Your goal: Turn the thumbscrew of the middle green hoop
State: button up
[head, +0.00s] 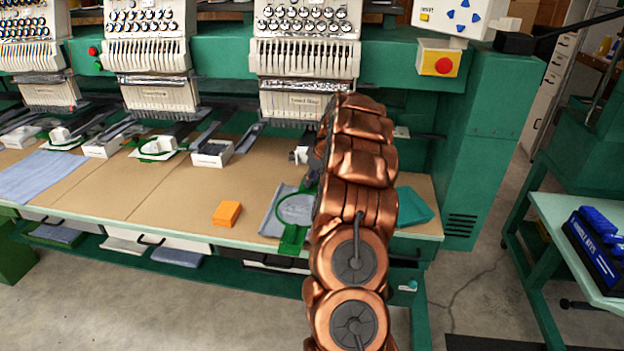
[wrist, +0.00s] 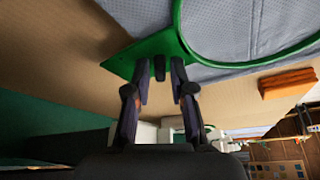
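A green hoop (head: 280,207) with grey-blue cloth lies at the right of the table, with a green bracket (head: 293,240) towards the front edge. Other green hoops sit further left, one around a white piece (head: 158,147) and one at the far left (head: 64,140). In the wrist view the hoop (wrist: 180,35) and bracket (wrist: 135,60) are close, with a small dark thumbscrew (wrist: 158,68) on the bracket. My gripper (wrist: 161,76) is open, its two fingers apart on either side of the thumbscrew. A gap shows beside it; contact cannot be told. In the head view my arm mostly hides the gripper.
An orange block (head: 227,213) lies on the tan table (head: 150,190) left of the hoop. A teal cloth (head: 415,206) lies to the right. White machine heads (head: 305,60) stand behind. A control box with a red button (head: 444,65) is at upper right.

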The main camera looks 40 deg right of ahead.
grip_shut()
jog(key=shift+m, duration=0.4)
jog(key=shift+a+f+m+h+b, duration=0.1)
jog(key=shift+a+m+h+b, duration=0.1)
jog(key=shift+m+h+b, duration=0.55)
jog(key=m+h+b, duration=0.1)
jog(key=m, duration=0.3)
jog(key=shift+a, duration=0.1)
jog(key=m+g+h+b, duration=0.1)
jog(key=m, duration=0.2)
jog(key=shift+w+a+b, duration=0.1)
jog(key=shift+w+b, duration=0.05)
jog(key=shift+b, duration=0.15)
jog(key=shift+a+m+g+h+b, duration=0.1)
jog(key=shift+m+g+h+b, duration=0.3)
jog(key=shift+m+b, duration=0.7)
jog(key=shift+w+m, duration=0.1)
jog(key=shift+m, duration=0.25)
